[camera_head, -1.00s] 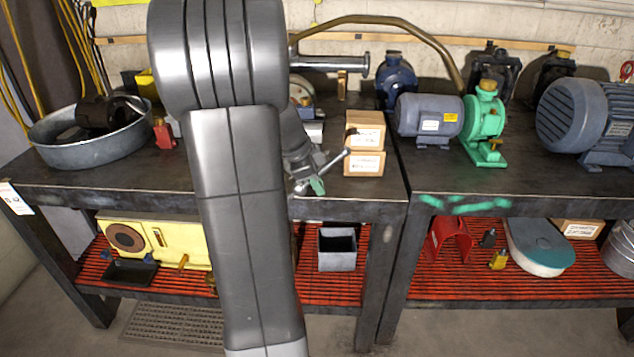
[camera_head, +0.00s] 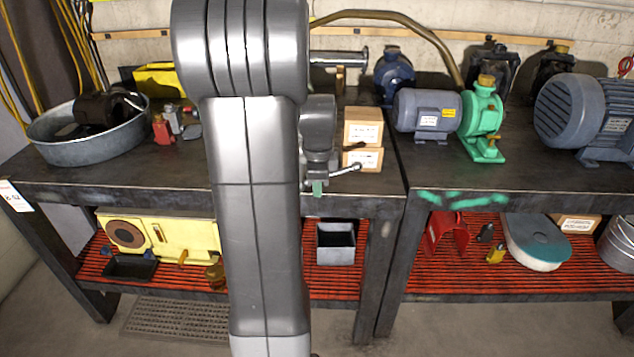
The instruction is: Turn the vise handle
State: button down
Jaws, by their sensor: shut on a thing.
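The vise handle (camera_head: 344,171) is a thin light metal bar at the front edge of the left bench. It points right and slightly up, with a dark end near the cardboard boxes. My gripper (camera_head: 316,172) is at the handle's left end, shut on it; the fingers are small and partly hidden. A small green part (camera_head: 317,188) shows just below, at the bench edge. My grey arm stands in front and hides most of the vise.
Two stacked cardboard boxes (camera_head: 363,128) stand close behind the handle. A round metal tub (camera_head: 88,140) is at left. A blue-grey motor (camera_head: 427,113) and green pump (camera_head: 483,122) stand right. The bench front between boxes and pump is clear.

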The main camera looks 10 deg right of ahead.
jog(key=c, duration=1.4)
grip_release()
jog(key=shift+s, duration=0.1)
jog(key=shift+c, duration=0.2)
notch_tip(320, 180, up, 14)
jog(key=s, duration=0.2)
jog(key=shift+s+a+f, duration=0.15)
jog(key=shift+a+f, duration=0.05)
jog(key=shift+f, duration=0.1)
